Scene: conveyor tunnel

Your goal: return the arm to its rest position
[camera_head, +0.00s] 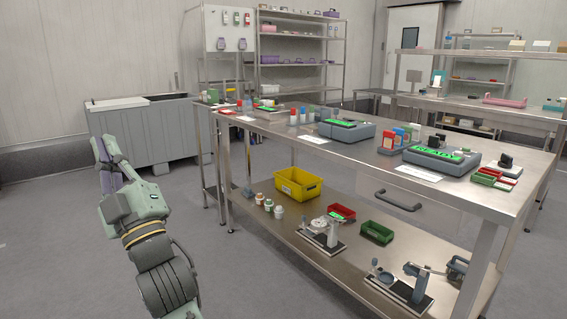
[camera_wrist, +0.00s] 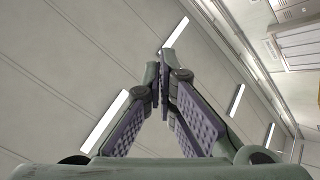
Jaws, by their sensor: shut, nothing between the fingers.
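My arm stands up at the left of the head view, in front of a grey tub and clear of the steel table. My gripper (camera_head: 103,150) is at its upper end, partly hidden behind the wrist links. In the wrist view my gripper (camera_wrist: 161,85) points up toward the ceiling and its light strips. Its two purple-padded fingers meet at the tips with nothing between them.
A long steel table (camera_head: 260,124) with devices, bottles and trays stands right of my arm. Its lower shelf (camera_head: 300,250) holds a yellow bin (camera_head: 298,186) and small instruments. The grey tub (camera_head: 150,130) stands behind my arm. Floor at the left is free.

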